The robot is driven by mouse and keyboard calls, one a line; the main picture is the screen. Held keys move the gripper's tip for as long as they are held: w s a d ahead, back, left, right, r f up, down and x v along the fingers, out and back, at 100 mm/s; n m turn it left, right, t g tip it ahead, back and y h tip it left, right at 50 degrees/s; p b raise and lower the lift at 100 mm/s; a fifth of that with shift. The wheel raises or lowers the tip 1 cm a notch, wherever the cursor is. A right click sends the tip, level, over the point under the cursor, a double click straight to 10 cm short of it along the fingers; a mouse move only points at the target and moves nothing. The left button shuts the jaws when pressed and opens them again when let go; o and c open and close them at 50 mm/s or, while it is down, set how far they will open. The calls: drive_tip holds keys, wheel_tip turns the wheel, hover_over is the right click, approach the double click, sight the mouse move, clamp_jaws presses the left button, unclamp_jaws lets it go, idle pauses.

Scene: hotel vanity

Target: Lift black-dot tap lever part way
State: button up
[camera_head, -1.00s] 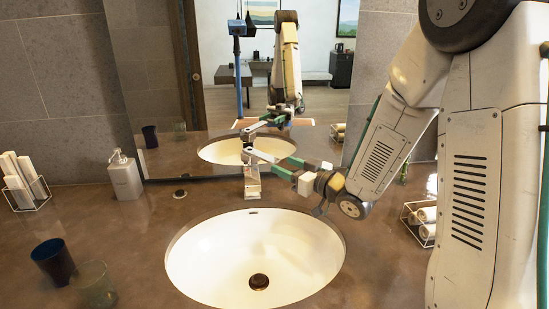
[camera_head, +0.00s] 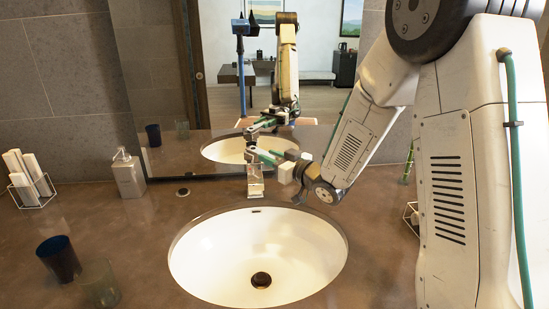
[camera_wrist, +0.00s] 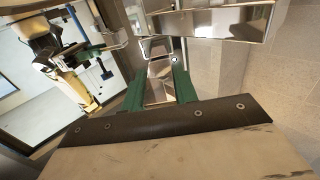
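The chrome tap (camera_head: 255,187) stands behind the sink at its back edge. Its upper part is partly hidden by my gripper in the head view. My gripper (camera_head: 256,154) is at the height of the tap's top, reaching in from the right. The fingers stand apart in the wrist view (camera_wrist: 160,72). Whether either finger touches the lever cannot be told.
The white oval sink (camera_head: 200,262) lies in front of the tap. A soap dispenser (camera_head: 128,175) and a rack of rolled towels (camera_head: 28,180) stand left. A dark cup (camera_head: 58,260) and a clear glass (camera_head: 99,285) stand front left. The mirror (camera_head: 225,100) rises close behind the tap.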

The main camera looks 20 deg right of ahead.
drive_tip(key=shift+a+r, duration=0.1)
drive_tip(key=shift+r, duration=0.65)
clamp_jaws()
drive_tip(key=o, duration=1.1)
unclamp_jaws()
drive_tip(key=v, duration=0.7)
drive_tip(key=shift+s, duration=0.35)
